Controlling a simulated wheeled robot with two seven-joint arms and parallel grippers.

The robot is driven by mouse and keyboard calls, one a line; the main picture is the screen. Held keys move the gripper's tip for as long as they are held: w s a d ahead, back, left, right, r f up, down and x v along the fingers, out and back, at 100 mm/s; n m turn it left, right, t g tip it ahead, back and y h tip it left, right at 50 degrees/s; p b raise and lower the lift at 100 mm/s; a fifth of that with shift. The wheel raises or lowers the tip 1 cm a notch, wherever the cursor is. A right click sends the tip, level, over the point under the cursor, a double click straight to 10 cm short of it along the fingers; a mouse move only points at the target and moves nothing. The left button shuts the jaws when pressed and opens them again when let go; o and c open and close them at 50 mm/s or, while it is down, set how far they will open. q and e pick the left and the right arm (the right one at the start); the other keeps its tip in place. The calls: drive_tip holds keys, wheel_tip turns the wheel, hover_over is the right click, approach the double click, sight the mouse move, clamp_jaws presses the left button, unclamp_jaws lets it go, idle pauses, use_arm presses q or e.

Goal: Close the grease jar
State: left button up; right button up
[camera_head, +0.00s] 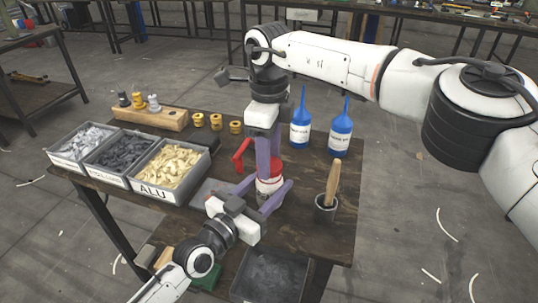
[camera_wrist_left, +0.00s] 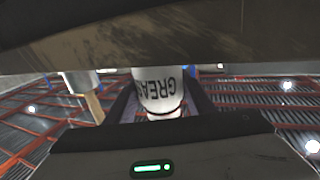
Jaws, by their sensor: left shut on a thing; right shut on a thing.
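The white grease jar (camera_head: 267,186) stands upright near the middle of the table, and its label shows upside down in the left wrist view (camera_wrist_left: 160,88). My left gripper (camera_head: 268,190) is shut on the jar's body from the front, with a purple finger at each side. A red lid (camera_head: 270,169) sits at the jar's top. My right gripper (camera_head: 268,165) points straight down and is shut on the lid. Fingers partly hide the lid, so I cannot tell how tightly it is seated.
A red lever tool (camera_head: 241,155) stands just left of the jar. Parts bins (camera_head: 150,190) fill the left, and a dark tray (camera_head: 270,280) is in front.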

drive_tip(key=shift+f, duration=0.45)
